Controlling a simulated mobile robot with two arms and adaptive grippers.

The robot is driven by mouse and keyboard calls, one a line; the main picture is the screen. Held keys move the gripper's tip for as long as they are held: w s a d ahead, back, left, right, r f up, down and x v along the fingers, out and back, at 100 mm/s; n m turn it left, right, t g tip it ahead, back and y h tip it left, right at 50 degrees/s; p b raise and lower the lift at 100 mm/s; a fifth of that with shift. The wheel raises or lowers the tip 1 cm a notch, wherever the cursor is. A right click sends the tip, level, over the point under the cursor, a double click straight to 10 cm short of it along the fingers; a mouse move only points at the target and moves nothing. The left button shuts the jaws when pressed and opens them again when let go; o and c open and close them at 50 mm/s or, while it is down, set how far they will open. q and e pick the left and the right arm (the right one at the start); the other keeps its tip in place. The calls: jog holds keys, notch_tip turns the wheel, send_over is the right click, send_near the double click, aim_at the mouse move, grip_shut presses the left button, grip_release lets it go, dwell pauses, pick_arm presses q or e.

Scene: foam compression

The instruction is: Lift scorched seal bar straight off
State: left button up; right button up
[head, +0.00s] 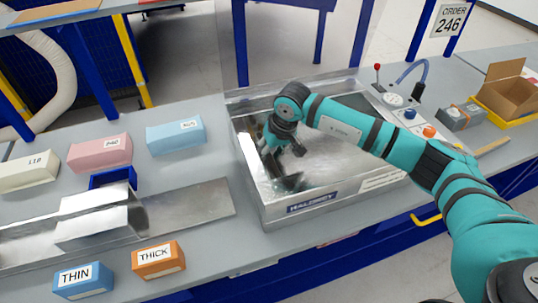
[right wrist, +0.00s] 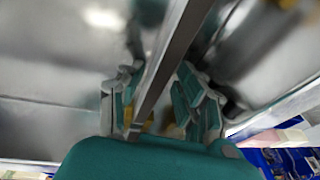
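The metal-walled machine chamber (head: 251,190) stands open on the bench in the head view. My right gripper (head: 283,160) reaches down into its left part. In the right wrist view a narrow metal bar (right wrist: 178,52), which looks like the seal bar, runs between the two fingers of the right gripper (right wrist: 158,80). One finger is on each side of it. Whether both fingers press on the bar is not clear. Scorch marks cannot be made out. In the head view the gripper hides most of the bar. My left gripper is not in view.
Left of the chamber are a blue box (head: 176,135), a pink box (head: 100,153), a white box (head: 28,172) and a metal sheet (head: 185,206). THIN (head: 83,280) and THICK (head: 158,260) boxes stand in front. A control panel (head: 405,105) with a red-tipped lever is right.

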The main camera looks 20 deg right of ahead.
grip_shut()
jog(key=shift+r, duration=0.15)
